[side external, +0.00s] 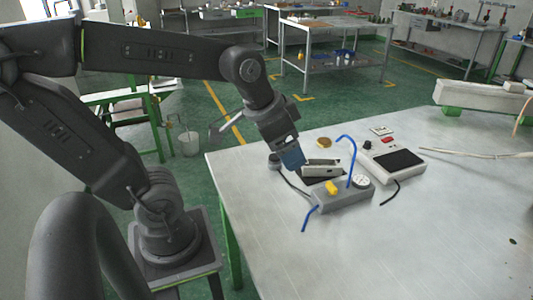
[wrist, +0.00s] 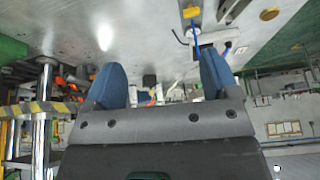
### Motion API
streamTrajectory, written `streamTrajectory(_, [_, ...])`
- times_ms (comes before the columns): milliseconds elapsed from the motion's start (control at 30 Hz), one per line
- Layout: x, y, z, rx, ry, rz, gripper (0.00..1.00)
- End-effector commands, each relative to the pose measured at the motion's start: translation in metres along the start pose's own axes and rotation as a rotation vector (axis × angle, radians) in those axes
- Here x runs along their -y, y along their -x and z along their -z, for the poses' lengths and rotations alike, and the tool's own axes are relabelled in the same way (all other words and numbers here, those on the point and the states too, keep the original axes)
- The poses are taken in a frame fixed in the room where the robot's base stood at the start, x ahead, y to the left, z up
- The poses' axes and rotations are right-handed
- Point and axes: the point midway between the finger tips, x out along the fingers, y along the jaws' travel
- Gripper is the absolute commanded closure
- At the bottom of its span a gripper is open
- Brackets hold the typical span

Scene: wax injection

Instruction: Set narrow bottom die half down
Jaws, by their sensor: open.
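My gripper (side external: 291,160) reaches down over the near left part of the white table. In the wrist view its two blue fingers (wrist: 160,76) are spread wide apart, with nothing clearly held between them. A small silver-grey block (side external: 322,170), which looks like a die half, lies just right of the fingertips in the side view, close to a dark flat piece. I cannot tell whether the fingers touch it, nor whether it is the narrow bottom half. I cannot make it out in the wrist view.
Right in front of the block stands a grey unit (side external: 342,197) with a yellow part, a round dial and an upright blue hose. Behind it is a white device (side external: 395,163) with a black pad. The table's front is clear.

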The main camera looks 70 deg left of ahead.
Motion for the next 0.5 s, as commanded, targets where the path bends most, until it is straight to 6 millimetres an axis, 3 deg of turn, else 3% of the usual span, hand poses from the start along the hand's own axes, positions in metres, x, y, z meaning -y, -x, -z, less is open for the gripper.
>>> streamTrajectory(100, [-0.012,0.012,-0.025,-0.034,0.045,0.017,0.19])
streamTrajectory(200, [-0.015,0.015,-0.035,-0.046,0.073,0.026,0.19])
streamTrajectory(500, [-0.016,0.016,-0.039,-0.05,0.088,0.028,0.19])
